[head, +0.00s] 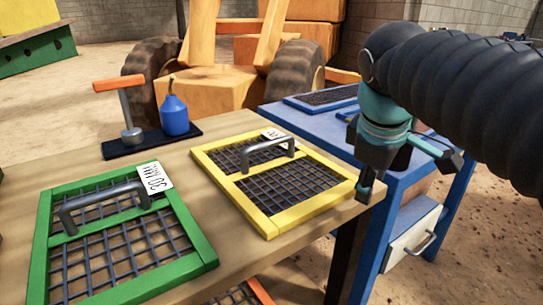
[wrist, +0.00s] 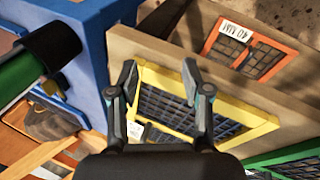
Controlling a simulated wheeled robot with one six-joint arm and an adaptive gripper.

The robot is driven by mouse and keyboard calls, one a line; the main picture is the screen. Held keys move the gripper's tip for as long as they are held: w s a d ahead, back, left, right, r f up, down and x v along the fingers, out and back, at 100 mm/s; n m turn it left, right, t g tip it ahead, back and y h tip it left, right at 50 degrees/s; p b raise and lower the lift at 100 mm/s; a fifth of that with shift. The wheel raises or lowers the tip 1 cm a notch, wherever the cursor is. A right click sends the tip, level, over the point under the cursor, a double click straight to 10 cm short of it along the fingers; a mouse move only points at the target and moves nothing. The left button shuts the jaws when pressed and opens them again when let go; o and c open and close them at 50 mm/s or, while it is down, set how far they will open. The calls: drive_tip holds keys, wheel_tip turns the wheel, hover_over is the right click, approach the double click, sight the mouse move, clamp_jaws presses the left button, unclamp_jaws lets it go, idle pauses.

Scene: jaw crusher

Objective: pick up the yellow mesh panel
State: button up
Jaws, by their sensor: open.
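The yellow mesh panel (head: 235,193) lies flat on the wooden table, near its right edge. It has a yellow frame, dark mesh, a dark bar handle (head: 268,150) and a white tag at its far corner. My gripper (head: 392,172) is open and empty, to the right of the panel by the table's right edge. In the wrist view my gripper (wrist: 160,75) has its fingers spread, with part of the yellow panel (wrist: 240,108) showing between and beyond them. I cannot make out the handle in that view.
A green mesh panel (head: 205,250) with a "30 MM" tag lies left of the yellow one. Behind stand a hammer-like tool (head: 124,98) and a blue bottle (head: 174,115) on a dark tray. A blue cabinet (head: 395,205) stands right. An orange panel (wrist: 245,52) shows in the wrist view.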

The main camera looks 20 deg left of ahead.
drive_tip(key=w+a+r+n+h+p, duration=0.15)
drive_tip(key=w+a+r+n, duration=0.25)
drive_tip(key=a+r+n, duration=0.6)
drive_tip(key=n+p, duration=0.2)
drive_tip(key=n, duration=0.1)
approach(268, 142)
drive_tip(key=b+x, duration=0.3)
drive_tip(key=x, duration=0.8)
clamp_jaws()
drive_tip(key=shift+r, duration=0.1)
